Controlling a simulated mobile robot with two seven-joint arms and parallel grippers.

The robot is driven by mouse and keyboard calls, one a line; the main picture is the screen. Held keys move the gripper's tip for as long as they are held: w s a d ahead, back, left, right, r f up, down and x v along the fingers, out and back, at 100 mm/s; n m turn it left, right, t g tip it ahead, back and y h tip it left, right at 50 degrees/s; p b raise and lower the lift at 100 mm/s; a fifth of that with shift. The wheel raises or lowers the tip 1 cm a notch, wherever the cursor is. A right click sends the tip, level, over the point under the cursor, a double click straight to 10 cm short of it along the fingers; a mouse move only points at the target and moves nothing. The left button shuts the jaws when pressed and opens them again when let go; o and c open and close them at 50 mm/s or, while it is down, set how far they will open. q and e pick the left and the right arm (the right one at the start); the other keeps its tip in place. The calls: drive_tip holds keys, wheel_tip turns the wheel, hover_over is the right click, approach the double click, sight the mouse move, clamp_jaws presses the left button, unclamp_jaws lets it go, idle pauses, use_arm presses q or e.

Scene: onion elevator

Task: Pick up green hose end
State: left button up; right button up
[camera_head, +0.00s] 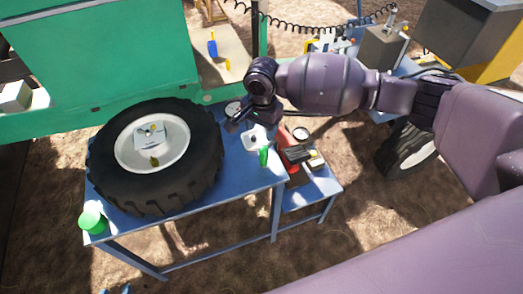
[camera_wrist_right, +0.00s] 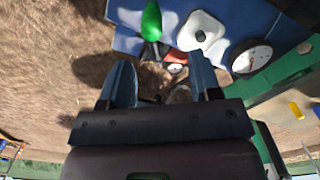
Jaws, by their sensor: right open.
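A small green elongated piece (camera_head: 264,156), which looks like the green hose end, is at the right edge of the blue table (camera_head: 236,190). It also shows at the top of the right wrist view (camera_wrist_right: 151,22), beyond my fingers. My right gripper (camera_head: 237,123) is above the back right of the table, up and left of the green piece and apart from it. In the right wrist view its two fingers (camera_wrist_right: 164,78) are spread with nothing gripped between them. My left gripper is not in view.
A large black tyre (camera_head: 202,165) covers most of the table. A green cylinder (camera_head: 92,220) stands at the front left corner. A white piece (camera_head: 252,141) lies beside the green piece. A lower blue shelf (camera_head: 318,190) at right holds a red item (camera_head: 287,140).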

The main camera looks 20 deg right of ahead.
sight(264, 149)
drive_tip(key=shift+s+d+m, duration=0.15)
drive_tip(key=shift+s+m, duration=0.1)
drive_tip(key=shift+m, duration=0.25)
drive_tip(key=shift+f, duration=0.6)
wheel_tip(264, 149, down, 4)
drive_tip(key=shift+r+b, duration=0.15)
drive_tip(key=shift+b, duration=0.6)
drive_tip(key=shift+f, duration=0.65)
drive_tip(key=f, duration=0.1)
drive_tip(key=f+b, duration=0.1)
drive_tip(key=f, duration=0.1)
drive_tip(key=f+b, duration=0.1)
drive_tip(key=shift+s+f, duration=0.2)
drive_tip(key=shift+s, duration=0.05)
drive_tip(key=shift+f, duration=0.2)
drive_tip(key=shift+r, duration=0.15)
drive_tip(key=shift+c, duration=0.6)
drive_tip(key=c, duration=0.7)
drive_tip(key=shift+c, duration=1.1)
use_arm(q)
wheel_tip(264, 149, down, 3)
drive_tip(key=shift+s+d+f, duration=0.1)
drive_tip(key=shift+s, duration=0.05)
